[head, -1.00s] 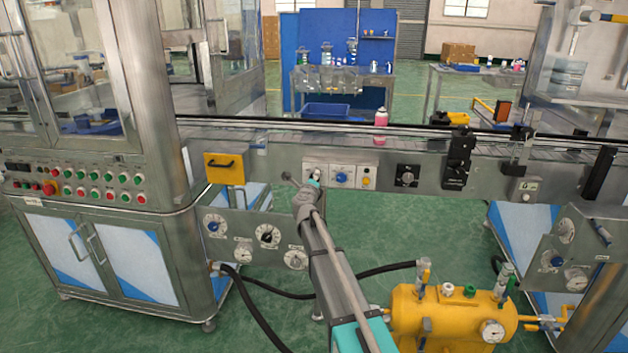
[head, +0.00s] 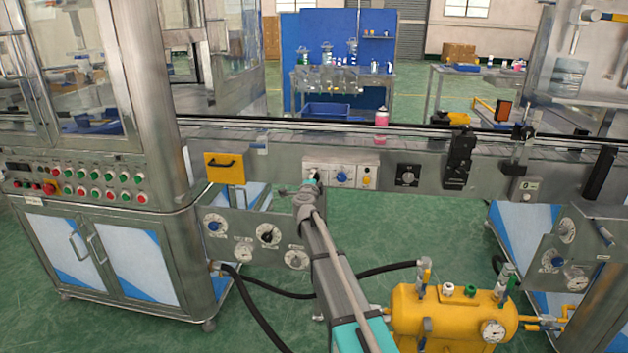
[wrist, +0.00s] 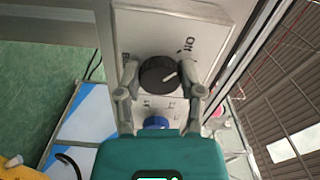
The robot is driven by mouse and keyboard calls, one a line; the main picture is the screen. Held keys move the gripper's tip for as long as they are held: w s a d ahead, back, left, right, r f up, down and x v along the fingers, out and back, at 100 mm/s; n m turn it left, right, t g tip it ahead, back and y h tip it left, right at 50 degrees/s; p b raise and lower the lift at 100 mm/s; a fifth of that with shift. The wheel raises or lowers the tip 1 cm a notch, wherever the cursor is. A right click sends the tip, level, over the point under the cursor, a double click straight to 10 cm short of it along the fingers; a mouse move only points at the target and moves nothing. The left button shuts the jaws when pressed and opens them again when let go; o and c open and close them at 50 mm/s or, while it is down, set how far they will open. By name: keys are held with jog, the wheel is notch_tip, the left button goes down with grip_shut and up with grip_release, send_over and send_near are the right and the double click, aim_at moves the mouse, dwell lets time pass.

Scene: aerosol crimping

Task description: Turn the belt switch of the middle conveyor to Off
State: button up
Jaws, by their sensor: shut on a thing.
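The belt switch is a black round knob (wrist: 158,75) with a white pointer line on a pale plate (wrist: 170,25) in the wrist view. Its pointer slants up and right, towards a label at the upper right that I cannot read surely. My gripper (wrist: 160,70) has one grey finger on each side of the knob and is shut on it. In the head view my gripper (head: 310,184) is at the left end of the white switch panel (head: 327,165) on the conveyor's front. There it largely hides the black knob.
A blue knob (head: 342,178) and a yellow button (head: 367,181) sit right of the gripper. A pink can (head: 381,117) stands on the belt. A yellow tank (head: 450,316) is below.

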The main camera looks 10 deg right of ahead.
dwell(0.4)
jog(key=o, duration=1.2)
jog(key=shift+c, duration=0.2)
jog(key=v, duration=1.2)
